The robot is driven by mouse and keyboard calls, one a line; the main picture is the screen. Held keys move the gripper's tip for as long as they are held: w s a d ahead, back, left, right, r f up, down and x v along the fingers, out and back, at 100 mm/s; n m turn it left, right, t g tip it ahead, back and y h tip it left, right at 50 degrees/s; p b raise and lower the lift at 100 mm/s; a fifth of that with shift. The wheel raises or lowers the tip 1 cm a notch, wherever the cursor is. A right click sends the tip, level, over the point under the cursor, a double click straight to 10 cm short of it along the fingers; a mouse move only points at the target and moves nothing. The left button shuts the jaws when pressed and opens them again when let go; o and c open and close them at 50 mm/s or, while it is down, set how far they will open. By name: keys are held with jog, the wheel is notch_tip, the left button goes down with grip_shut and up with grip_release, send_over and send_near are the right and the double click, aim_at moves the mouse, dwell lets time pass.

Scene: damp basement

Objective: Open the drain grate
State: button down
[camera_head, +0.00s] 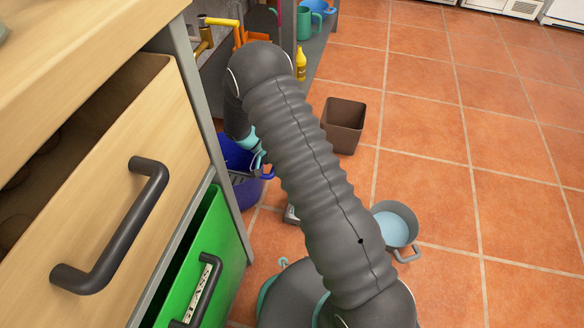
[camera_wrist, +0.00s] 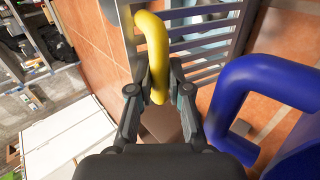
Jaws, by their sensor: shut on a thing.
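In the wrist view, my gripper (camera_wrist: 162,88) is shut on a thick yellow handle (camera_wrist: 153,45). The handle curves up from between the fingers to the left side of a grey barred grate (camera_wrist: 205,45). The grate's parallel bars fill the top middle of that view, and how far it is tilted I cannot tell. In the head view, my arm bends down beyond the drawers and its end is near a blue bucket.
A blue bucket (camera_head: 236,158) stands beside my arm's end; a blue loop (camera_wrist: 225,95) is close right of my fingers. A brown bin (camera_head: 344,124), a grey pot (camera_head: 396,226) and an open green drawer (camera_head: 208,240) are near. The tiled floor (camera_head: 480,130) at right is clear.

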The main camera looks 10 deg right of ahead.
jog(key=shift+s+f, duration=0.1)
jog(key=shift+f, duration=0.3)
jog(key=c, duration=1.2)
grip_release()
jog(key=shift+d, duration=0.1)
jog(key=shift+r, duration=0.2)
jog(key=shift+r, duration=0.45)
notch_tip(320, 180, up, 9)
jog(key=shift+r, duration=0.1)
jog(key=shift+o, duration=0.5)
